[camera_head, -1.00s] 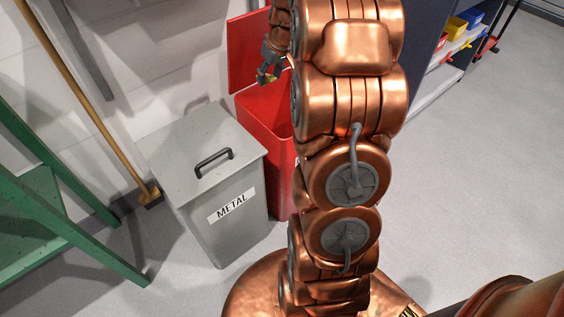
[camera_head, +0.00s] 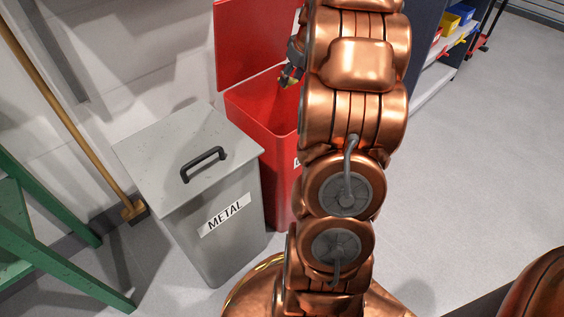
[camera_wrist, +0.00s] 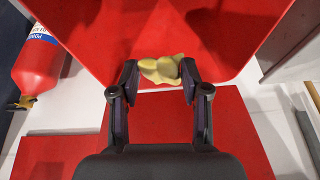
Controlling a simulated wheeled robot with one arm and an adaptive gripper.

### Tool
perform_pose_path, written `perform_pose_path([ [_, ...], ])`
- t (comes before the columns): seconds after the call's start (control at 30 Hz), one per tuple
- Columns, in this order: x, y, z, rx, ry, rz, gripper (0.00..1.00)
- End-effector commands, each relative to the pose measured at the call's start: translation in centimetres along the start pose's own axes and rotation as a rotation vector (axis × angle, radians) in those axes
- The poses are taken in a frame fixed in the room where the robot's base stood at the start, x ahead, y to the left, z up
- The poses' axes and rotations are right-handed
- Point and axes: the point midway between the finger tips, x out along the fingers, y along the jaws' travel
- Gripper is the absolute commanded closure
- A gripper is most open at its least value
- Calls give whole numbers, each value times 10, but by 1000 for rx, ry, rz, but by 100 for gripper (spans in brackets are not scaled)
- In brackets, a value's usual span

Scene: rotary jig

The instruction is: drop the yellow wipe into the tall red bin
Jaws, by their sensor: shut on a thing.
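The yellow wipe (camera_wrist: 160,70) is a crumpled soft bundle between my two fingertips in the wrist view. My gripper (camera_wrist: 159,74) is shut on it. In the head view my gripper (camera_head: 291,76) shows beside my copper arm, in front of the open mouth of the tall red bin (camera_head: 262,130). The bin's lid (camera_head: 255,40) stands raised behind it. My arm hides the bin's right side. In the wrist view, red bin surfaces (camera_wrist: 130,25) lie beyond the wipe; I cannot tell how high above the rim it is.
A grey METAL bin (camera_head: 190,170) with a closed, handled lid stands left of the red bin. A broom (camera_head: 75,115) leans on the wall, and a green frame (camera_head: 50,255) is at lower left. A red extinguisher (camera_wrist: 37,68) shows in the wrist view. Floor at right is clear.

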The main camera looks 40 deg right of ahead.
Motion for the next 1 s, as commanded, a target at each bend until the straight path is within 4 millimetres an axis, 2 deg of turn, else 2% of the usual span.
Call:
perform_pose_path([
  [0.1, 15, 1, 7, 1, -1, 0, 87],
  [0.33, 34, 3, 15, 3, 0, -1, 87],
  [0.7, 38, 3, 16, 2, 1, 0, 87],
  [0.73, 38, 3, 16, 2, 1, 0, 52],
  [1.0, 38, 3, 16, 2, 1, 0, 25],
])
